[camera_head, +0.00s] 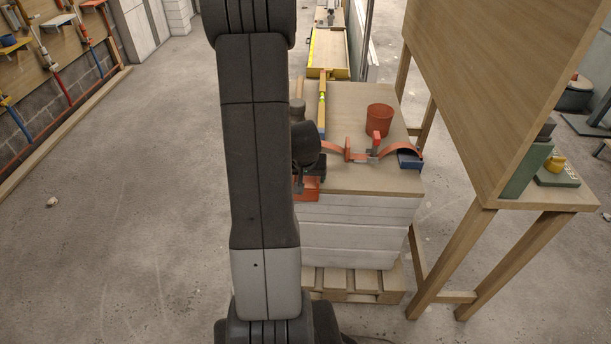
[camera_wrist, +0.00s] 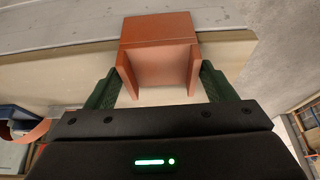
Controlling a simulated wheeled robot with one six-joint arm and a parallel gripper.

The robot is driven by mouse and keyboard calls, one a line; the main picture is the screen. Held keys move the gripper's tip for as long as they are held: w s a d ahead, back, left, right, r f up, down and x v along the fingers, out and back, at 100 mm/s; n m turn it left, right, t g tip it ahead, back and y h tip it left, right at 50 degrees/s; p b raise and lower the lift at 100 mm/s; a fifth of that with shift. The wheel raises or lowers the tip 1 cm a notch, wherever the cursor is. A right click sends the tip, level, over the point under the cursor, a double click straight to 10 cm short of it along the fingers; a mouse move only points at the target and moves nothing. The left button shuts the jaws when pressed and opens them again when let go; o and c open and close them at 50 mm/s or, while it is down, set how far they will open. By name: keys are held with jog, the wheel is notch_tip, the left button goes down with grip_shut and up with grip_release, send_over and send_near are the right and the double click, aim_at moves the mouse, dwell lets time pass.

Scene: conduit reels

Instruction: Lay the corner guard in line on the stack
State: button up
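The corner guard is an orange-red bent piece with raised side walls. In the wrist view the corner guard (camera_wrist: 160,55) lies between the two green fingers of my gripper (camera_wrist: 160,85), which appear to press on its sides. In the head view the corner guard (camera_head: 307,188) is at the near edge of the stack's top board, left of its middle, partly hidden behind my arm. I cannot tell whether it rests on the board or hovers just above. The stack (camera_head: 350,240) is white layers on a pallet under a brown board.
An orange strap (camera_head: 409,149) with a buckle (camera_head: 374,151) crosses the board, ending at a blue block (camera_head: 410,160). A wooden stand (camera_head: 480,240) is close on the right.

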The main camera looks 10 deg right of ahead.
jog(key=o, duration=0.4)
jog(key=shift+c, duration=0.2)
jog(key=shift+r, duration=0.1)
jog(key=p+v, duration=0.3)
jog(key=v, duration=1)
jog(key=shift+s+r+p, duration=0.2)
jog(key=shift+r+p, duration=0.05)
jog(key=shift+p, duration=0.05)
jog(key=b+x, duration=0.3)
jog(key=x, duration=1.1)
jog(key=shift+b, duration=0.35)
jog(key=shift+r, duration=0.25)
jog(key=shift+f, duration=0.1)
